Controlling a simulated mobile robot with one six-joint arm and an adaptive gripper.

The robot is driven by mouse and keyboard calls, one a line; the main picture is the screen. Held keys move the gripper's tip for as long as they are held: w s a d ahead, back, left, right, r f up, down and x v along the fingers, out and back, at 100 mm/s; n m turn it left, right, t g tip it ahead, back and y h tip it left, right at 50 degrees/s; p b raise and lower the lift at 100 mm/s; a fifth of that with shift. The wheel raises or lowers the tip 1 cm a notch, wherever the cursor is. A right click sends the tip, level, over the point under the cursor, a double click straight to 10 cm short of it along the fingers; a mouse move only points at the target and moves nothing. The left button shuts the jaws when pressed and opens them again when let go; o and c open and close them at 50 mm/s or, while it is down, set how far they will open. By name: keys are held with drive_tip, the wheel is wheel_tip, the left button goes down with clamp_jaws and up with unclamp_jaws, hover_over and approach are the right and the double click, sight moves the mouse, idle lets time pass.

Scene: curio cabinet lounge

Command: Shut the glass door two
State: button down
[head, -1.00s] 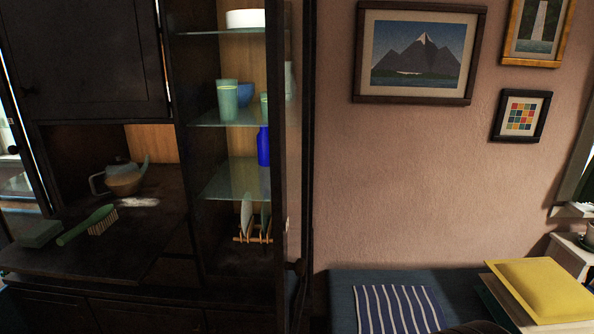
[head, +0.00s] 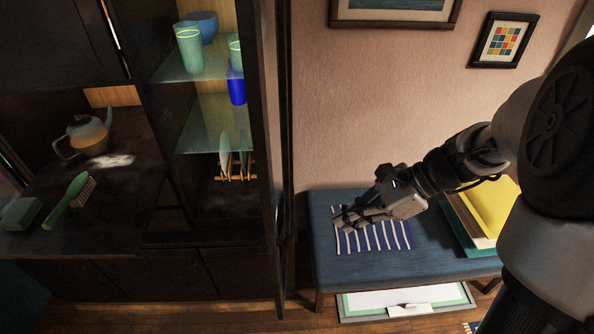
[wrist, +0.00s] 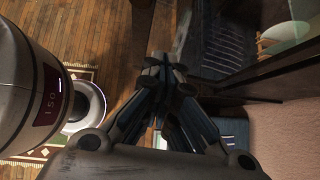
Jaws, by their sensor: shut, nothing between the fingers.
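The glass door (head: 287,150) is a tall, narrow, dark-framed panel at the right side of the dark cabinet (head: 205,275). In the head view it stands open, swung out and seen nearly edge-on, so the shelves beside it are uncovered. My gripper (head: 343,217) is shut and empty, to the right of the door and apart from it in the picture, in front of the bench. In the wrist view my closed fingers (wrist: 165,75) point up the picture, and dark framing with glass crosses the upper right. Which part of the cabinet that framing is, I cannot tell.
Glass shelves (head: 215,125) hold cups, a bowl and a blue vessel; a plate rack (head: 236,178) stands below. A blue bench (head: 335,262) carries a striped cloth (head: 375,238) and a yellow item (head: 487,205). A teapot (head: 88,135) sits on the left counter.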

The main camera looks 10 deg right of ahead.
drive_tip(key=a+r+b+x, duration=0.1)
drive_tip(key=b+x, duration=0.3)
drive_tip(key=x, duration=0.8)
drive_tip(key=shift+w+a+r, duration=0.15)
drive_tip(key=shift+w+a, duration=0.1)
drive_tip(key=shift+a, duration=0.45)
drive_tip(key=shift+w, duration=0.1)
